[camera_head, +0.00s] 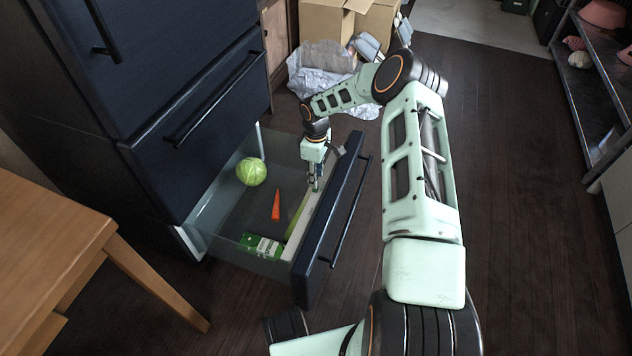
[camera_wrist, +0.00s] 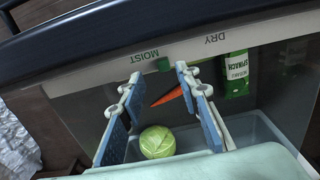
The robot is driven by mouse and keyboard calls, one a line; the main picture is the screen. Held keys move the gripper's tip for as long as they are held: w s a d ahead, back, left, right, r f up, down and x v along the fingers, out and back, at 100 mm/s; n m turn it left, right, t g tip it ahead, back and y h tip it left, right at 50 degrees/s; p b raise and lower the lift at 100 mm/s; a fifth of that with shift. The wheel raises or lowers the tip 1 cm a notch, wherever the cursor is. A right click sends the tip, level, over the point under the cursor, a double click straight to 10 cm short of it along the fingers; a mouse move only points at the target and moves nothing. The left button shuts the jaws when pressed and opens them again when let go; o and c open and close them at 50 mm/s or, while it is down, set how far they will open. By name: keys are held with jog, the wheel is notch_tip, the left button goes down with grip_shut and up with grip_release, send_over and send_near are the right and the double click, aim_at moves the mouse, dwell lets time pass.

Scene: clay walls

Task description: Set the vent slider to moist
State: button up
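The vent slider is a small green tab (camera_wrist: 163,64) on a pale strip (camera_wrist: 190,48) along the inner top of the open drawer's front (camera_head: 332,215). In the wrist view the strip reads MOIST on the left and DRY on the right. The tab sits just below the right end of the word MOIST. My gripper (camera_head: 316,184) is over the strip, pointing down. In the wrist view its two blue-padded fingers (camera_wrist: 158,76) are spread apart and empty, with the tab appearing between their tips. Contact with the tab cannot be told. The head view does not clearly show the tab.
The drawer holds a cabbage (camera_head: 251,172), a carrot (camera_head: 276,206) and a green spinach pack (camera_wrist: 237,75). The dark fridge (camera_head: 190,110) stands left, a wooden table (camera_head: 50,235) at lower left. Cardboard boxes (camera_head: 325,22) and crumpled plastic lie behind. Floor is clear at right.

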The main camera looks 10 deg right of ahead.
notch_tip(320, 180, up, 8)
dwell(0.7)
